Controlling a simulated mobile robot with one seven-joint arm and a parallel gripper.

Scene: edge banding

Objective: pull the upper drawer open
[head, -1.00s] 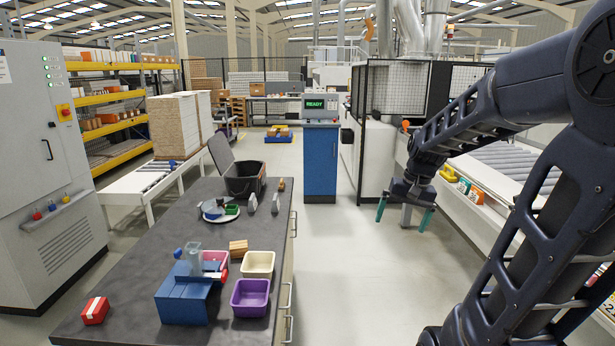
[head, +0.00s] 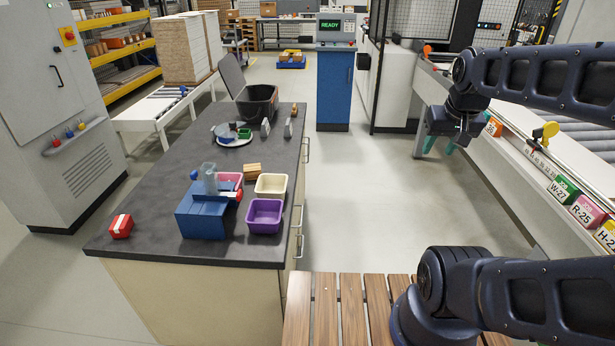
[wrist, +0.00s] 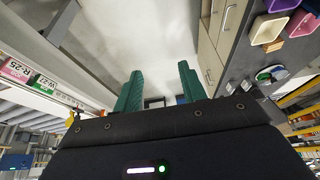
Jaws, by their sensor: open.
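The drawer fronts are on the right side of the dark-topped workbench (head: 150,215), seen at a steep angle in the head view. An upper handle (head: 300,215) and a lower handle (head: 299,246) show near the close end, with another handle (head: 305,150) farther along. All drawers look shut. The wrist view shows the pale drawer fronts (wrist: 207,52) and a bar handle (wrist: 227,18) right of the fingers. My gripper (head: 436,146), with teal fingers, is open and empty over the aisle, well right of the bench and apart from the handles. It also shows in the wrist view (wrist: 159,85).
On the bench are a blue box (head: 203,215), a purple bin (head: 265,214), a cream bin (head: 271,185) and a black tub (head: 257,102). A roller conveyor (head: 590,140) with labelled boxes borders the right. The floor (head: 365,200) between is clear.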

